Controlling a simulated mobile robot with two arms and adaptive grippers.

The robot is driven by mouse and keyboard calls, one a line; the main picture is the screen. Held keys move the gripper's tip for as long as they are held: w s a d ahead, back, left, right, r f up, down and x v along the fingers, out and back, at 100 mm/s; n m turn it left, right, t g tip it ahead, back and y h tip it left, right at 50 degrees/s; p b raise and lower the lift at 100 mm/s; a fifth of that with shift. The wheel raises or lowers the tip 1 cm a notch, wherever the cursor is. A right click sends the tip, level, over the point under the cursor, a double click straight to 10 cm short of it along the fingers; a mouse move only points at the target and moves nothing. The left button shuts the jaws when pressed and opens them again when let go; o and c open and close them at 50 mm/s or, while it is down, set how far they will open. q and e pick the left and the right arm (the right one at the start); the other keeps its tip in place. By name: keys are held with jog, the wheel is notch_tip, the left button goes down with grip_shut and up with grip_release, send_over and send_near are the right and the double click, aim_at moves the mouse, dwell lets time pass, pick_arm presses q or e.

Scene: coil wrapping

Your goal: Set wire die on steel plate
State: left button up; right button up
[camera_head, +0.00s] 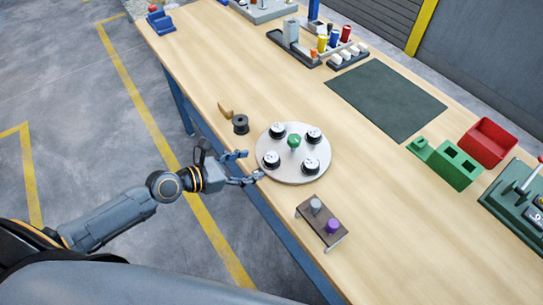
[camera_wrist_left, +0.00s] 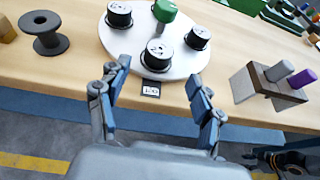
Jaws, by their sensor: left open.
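A round pale metal plate (camera_head: 293,172) lies on the bench with several black-and-white round pieces around a green knob (camera_head: 294,142); it also shows in the left wrist view (camera_wrist_left: 186,62). I cannot tell for sure which piece is the wire die. A small dark square with white marks (camera_wrist_left: 151,88) lies at the plate's near edge. My left gripper (camera_head: 249,165) is open and empty at the bench edge, beside the plate. In the left wrist view its fingers (camera_wrist_left: 160,75) are spread either side of the dark square.
A black spool (camera_head: 240,124) stands left of the plate. A brown stand (camera_head: 313,229) with grey and purple knobs is near the front edge. A dark mat (camera_head: 386,99), green block (camera_head: 455,166) and red bin (camera_head: 487,142) lie further right. Bare bench lies between.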

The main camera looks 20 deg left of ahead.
aim_at(271, 157)
pick_arm(q)
jog(key=x, duration=0.2)
jog(key=shift+w+d+f, duration=0.15)
jog(key=shift+w+d, duration=0.05)
jog(key=shift+w, duration=0.05)
jog(key=x, duration=0.3)
jog(key=p+x, duration=0.1)
jog(key=shift+w+d+r, duration=0.2)
jog(key=shift+w, duration=0.25)
jog(key=shift+w+d+f, duration=0.15)
jog(key=shift+w+d, duration=0.05)
grip_shut()
